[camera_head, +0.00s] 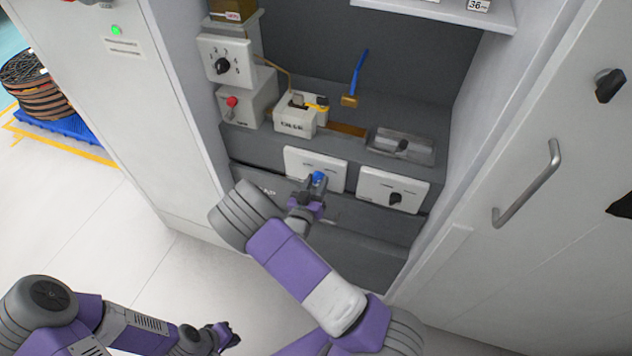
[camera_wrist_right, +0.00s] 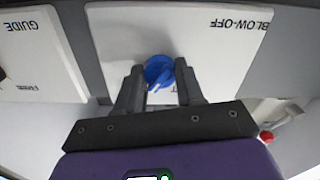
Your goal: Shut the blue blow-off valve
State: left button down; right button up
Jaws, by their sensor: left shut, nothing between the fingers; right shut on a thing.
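The blue blow-off valve (camera_head: 318,179) is a round blue knob on a white panel (camera_head: 300,158) at the front of the grey cabinet bench. In the right wrist view the knob (camera_wrist_right: 158,71) sits under the upside-down "BLOW-OFF" lettering. My right gripper (camera_wrist_right: 158,84) is at the panel, with its two dark fingers on either side of the knob and shut on it. The fingers hide the knob's sides and some panel lettering. My left gripper (camera_head: 228,338) is low at the bottom left, shut and empty, far from the valve.
A white guide panel (camera_head: 393,190) with a black knob is right of the valve panel. Above are a white splicing device (camera_head: 296,115), a blue-handled brush (camera_head: 357,75) and a grey metal tray (camera_head: 401,146). A door handle (camera_head: 527,184) protrudes at right.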

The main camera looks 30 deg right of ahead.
jog(key=n+p, duration=0.1)
jog(key=n, duration=0.3)
jog(key=shift+n+p, duration=0.3)
jog(key=shift+p, duration=0.1)
jog(key=n+p, duration=0.1)
jog(key=n, duration=0.2)
jog(key=shift+n, duration=0.3)
jog(key=n+p, duration=0.1)
jog(key=n, duration=0.2)
jog(key=shift+n, duration=0.3)
jog(key=shift+s+n, duration=0.1)
jog(key=shift+n, duration=1.8)
jog(key=o, duration=1)
jog(key=shift+r, duration=0.1)
jog(key=shift+o, duration=0.2)
